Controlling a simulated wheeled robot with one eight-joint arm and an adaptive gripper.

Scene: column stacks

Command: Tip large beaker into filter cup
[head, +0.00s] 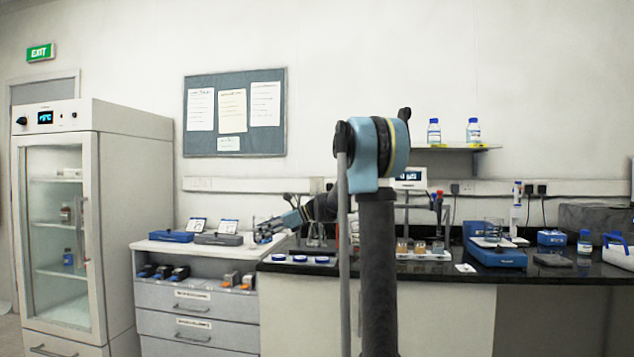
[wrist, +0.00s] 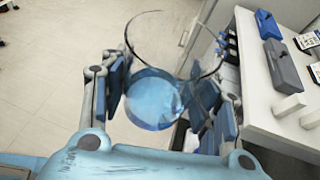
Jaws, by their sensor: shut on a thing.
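A clear glass beaker (wrist: 153,98) with a thin round rim is between the fingers of my gripper (wrist: 160,100) in the wrist view. The blue pads press on it from both sides. Its lower part looks pale blue; I cannot tell whether that is liquid or glass. In the head view my gripper (head: 266,230) reaches left, above the white drawer unit, and the held beaker is not clear there. I cannot pick out the filter cup for sure; my arm hides part of the bench.
The drawer unit (head: 195,300) carries blue and grey boxes (head: 170,236). The black bench (head: 545,268) to its right holds a tray of amber vessels (head: 422,254), a blue scale with a glass vessel (head: 495,252) and bottles. A glass-door fridge (head: 62,230) stands at left.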

